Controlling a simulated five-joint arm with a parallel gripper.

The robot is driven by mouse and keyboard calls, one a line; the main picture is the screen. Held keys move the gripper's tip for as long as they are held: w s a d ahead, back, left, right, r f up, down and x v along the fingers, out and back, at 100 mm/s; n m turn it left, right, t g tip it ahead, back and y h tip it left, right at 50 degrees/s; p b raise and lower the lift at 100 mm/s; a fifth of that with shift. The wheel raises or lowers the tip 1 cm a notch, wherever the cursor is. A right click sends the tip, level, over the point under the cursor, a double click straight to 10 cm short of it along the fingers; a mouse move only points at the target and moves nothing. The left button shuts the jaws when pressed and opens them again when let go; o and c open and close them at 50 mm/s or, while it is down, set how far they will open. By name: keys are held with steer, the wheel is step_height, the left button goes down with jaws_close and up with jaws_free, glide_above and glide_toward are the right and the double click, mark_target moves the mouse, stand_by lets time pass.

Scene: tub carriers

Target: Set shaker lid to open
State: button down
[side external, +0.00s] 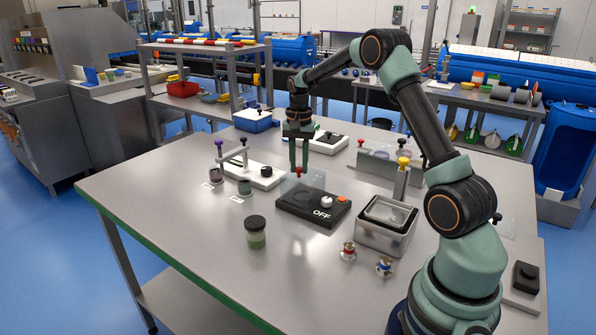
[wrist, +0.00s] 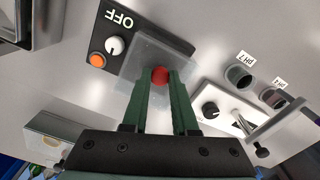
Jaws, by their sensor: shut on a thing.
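The shaker is a low black box (side external: 300,207) marked OFF, with a white knob (side external: 327,202) and an orange button (side external: 342,198). In the wrist view the box (wrist: 136,22) is at top left. Its clear lid (side external: 316,181) stands at the back of the box and looks raised; its exact angle is hard to read. In the wrist view the lid (wrist: 186,52) reaches past the box's edge. My gripper (side external: 299,168) points down from above and is shut on the lid's red knob (wrist: 160,74).
A white device with a black knob (side external: 266,171) stands left of the shaker, with small jars (side external: 245,187) before it. A dark-lidded jar (side external: 256,238) stands in front. A metal bath (side external: 385,233) is at right. The front left of the table is clear.

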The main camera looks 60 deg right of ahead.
steer(key=d, duration=1)
steer(key=shift+d, duration=0.3)
steer(key=shift+d+r, duration=0.1)
steer(key=c, duration=0.8)
jaws_free()
steer(key=shift+o, duration=0.6)
step_height(320, 180, up, 12)
